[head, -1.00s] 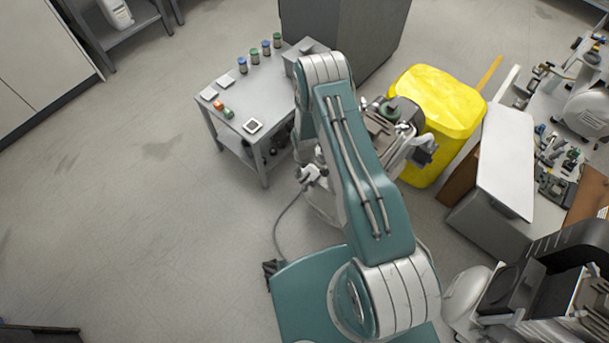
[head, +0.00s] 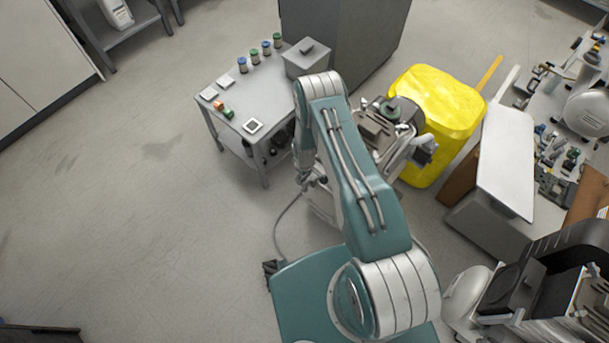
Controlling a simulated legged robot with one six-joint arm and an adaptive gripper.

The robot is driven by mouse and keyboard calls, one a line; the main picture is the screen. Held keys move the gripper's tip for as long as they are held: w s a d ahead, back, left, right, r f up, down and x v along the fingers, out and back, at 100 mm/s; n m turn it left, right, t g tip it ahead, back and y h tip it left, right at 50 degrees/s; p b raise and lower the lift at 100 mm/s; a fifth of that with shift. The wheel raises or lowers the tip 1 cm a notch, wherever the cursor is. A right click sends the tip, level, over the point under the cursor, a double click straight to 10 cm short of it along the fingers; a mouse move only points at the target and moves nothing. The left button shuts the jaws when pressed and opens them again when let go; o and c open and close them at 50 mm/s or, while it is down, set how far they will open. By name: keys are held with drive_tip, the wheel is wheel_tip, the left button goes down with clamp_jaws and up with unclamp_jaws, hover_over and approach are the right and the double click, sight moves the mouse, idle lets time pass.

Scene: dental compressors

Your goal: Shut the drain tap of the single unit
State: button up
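The single unit (head: 378,130), a grey compressor with a dark top, seems to be the machine just right of my arm, in front of the yellow bin. My arm covers its left side. I cannot make out its drain tap. My forearm hangs down on the unit's left side. My gripper (head: 314,181) seems to be the small grey end low beside the unit, partly covered by my arm. Its fingers are too small and hidden to tell whether they are open, or whether they touch anything.
A grey side table (head: 233,92) with jars and small items stands left of my arm. A yellow bin (head: 437,108) stands behind the unit. A white-topped bench (head: 506,160) is at right. A thin cable (head: 283,222) lies on the floor. The left floor is clear.

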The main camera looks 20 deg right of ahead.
drive_tip(key=shift+m, duration=0.4)
drive_tip(key=m, duration=0.3)
drive_tip(key=shift+s+f+m, duration=0.1)
drive_tip(key=shift+m, duration=0.2)
drive_tip(key=m, duration=0.9)
drive_tip(key=shift+m, duration=2.3)
drive_tip(key=o, duration=1)
drive_tip(key=shift+a, duration=0.1)
